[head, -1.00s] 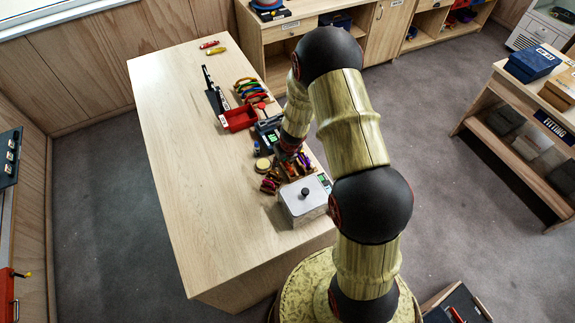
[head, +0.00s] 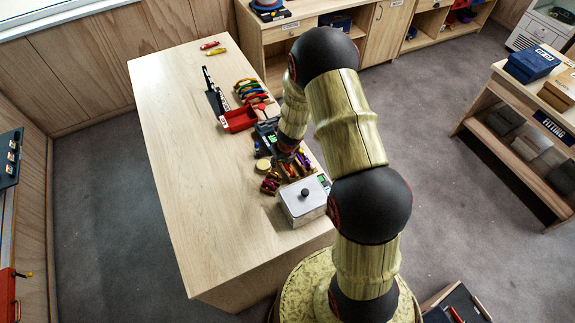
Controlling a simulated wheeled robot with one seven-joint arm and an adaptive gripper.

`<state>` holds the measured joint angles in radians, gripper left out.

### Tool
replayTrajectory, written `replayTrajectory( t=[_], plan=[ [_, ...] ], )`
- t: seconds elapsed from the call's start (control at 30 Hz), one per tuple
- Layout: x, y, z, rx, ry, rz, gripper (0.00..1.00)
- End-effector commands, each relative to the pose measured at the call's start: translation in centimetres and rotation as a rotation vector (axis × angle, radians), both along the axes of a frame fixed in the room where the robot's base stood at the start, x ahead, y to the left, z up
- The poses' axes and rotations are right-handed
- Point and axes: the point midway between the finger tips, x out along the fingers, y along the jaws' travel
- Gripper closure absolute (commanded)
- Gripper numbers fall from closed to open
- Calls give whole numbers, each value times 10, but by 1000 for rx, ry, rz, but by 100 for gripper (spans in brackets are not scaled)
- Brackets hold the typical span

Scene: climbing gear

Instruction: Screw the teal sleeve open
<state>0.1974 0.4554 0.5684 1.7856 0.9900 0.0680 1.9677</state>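I cannot pick out the teal sleeve in the head view. A cluster of small coloured gear (head: 270,186), with red and purple pieces, lies on the wooden table (head: 195,200) near its right edge, and the sleeve may be among it or hidden behind my arm. My gripper (head: 290,160) is low over this cluster. It is small, dark and partly covered by my arm, so its fingers and anything between them do not show clearly.
A grey box with a black knob (head: 303,203) stands just in front of the cluster. The table's left half is clear. A shelf (head: 515,155) stands at right.

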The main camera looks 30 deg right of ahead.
Motion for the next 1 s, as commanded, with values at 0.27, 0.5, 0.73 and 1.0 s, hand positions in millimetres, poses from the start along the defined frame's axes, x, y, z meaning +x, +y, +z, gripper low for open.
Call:
replayTrajectory(
  t=[0.27, 0.5, 0.73, 1.0],
  plan=[
    [0, 0, 10, 1, 0, 1, 67],
    [0, 0, 18, 1, 0, 1, 67],
    [0, 0, 22, 1, 0, 1, 67],
    [0, 0, 21, 1, 0, 1, 67]
  ],
)
